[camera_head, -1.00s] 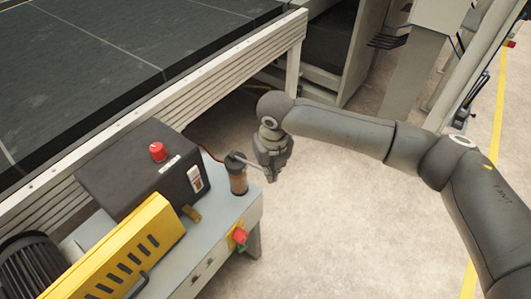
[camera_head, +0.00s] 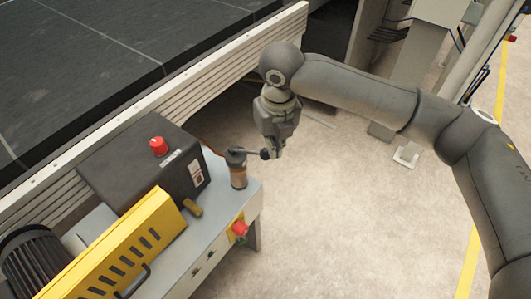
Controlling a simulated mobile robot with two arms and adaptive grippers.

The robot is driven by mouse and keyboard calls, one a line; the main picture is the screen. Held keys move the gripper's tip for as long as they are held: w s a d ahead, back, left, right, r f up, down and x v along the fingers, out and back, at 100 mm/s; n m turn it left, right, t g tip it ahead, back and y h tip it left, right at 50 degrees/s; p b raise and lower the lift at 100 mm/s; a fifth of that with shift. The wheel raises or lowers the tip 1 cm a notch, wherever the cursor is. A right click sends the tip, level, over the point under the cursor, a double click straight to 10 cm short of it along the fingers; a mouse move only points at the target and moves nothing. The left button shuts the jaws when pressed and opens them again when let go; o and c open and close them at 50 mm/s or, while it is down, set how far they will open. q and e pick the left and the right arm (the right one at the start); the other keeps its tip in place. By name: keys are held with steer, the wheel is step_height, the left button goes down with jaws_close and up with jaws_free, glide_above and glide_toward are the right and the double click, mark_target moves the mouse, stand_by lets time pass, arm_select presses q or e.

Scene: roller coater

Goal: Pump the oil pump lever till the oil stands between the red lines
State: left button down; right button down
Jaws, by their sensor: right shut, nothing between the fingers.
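The oil pump (camera_head: 238,172) is a small upright cylinder with a dark cap and a brownish see-through body, at the right end of the grey machine top. Its thin lever (camera_head: 252,153) sticks out to the right, about level, with a dark knob at its end. My right gripper (camera_head: 274,154) points down with its fingers shut at the knob, apparently touching or just beside it, not holding it. The oil level and the red lines cannot be made out at this size. My left gripper is not in view.
A yellow guard (camera_head: 125,245) and a red button (camera_head: 239,229) are nearer. A dark conveyor (camera_head: 90,70) lies behind. The floor at right is clear.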

step_height(320, 180, up, 2)
steer(key=shift+s+r, duration=0.15)
stand_by(1.0)
